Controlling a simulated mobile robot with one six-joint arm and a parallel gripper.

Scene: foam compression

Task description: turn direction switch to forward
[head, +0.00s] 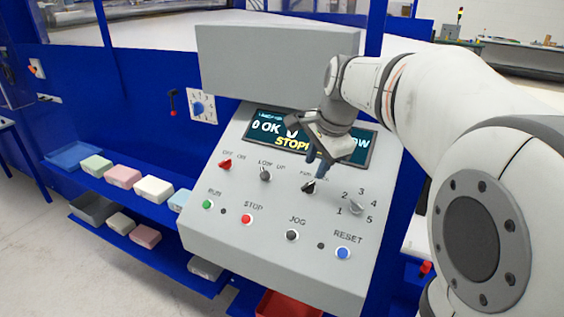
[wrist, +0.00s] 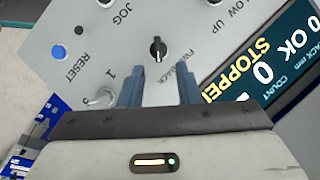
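The direction switch (head: 309,187) is a small black knob on the sloped grey control panel (head: 235,255), right of the LOW/UP knob. It also shows in the wrist view (wrist: 157,47), with a FWD/BACK label beside it. My gripper (head: 315,165) is close above the switch in the head view and partly covers its label. In the wrist view my gripper (wrist: 161,82) has two blue fingers spread apart with nothing between them. The knob appears just beyond the fingertips, roughly in line with the gap. I see no contact with it.
Nearby are the LOW/UP knob (head: 265,174), the red OFF/ON knob (head: 225,164), the numbered dial (head: 356,206), and the JOG (head: 292,236) and RESET (head: 342,253) buttons. The display (head: 270,140) reads STOPPED. Foam blocks (head: 153,189) lie on a blue shelf at left.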

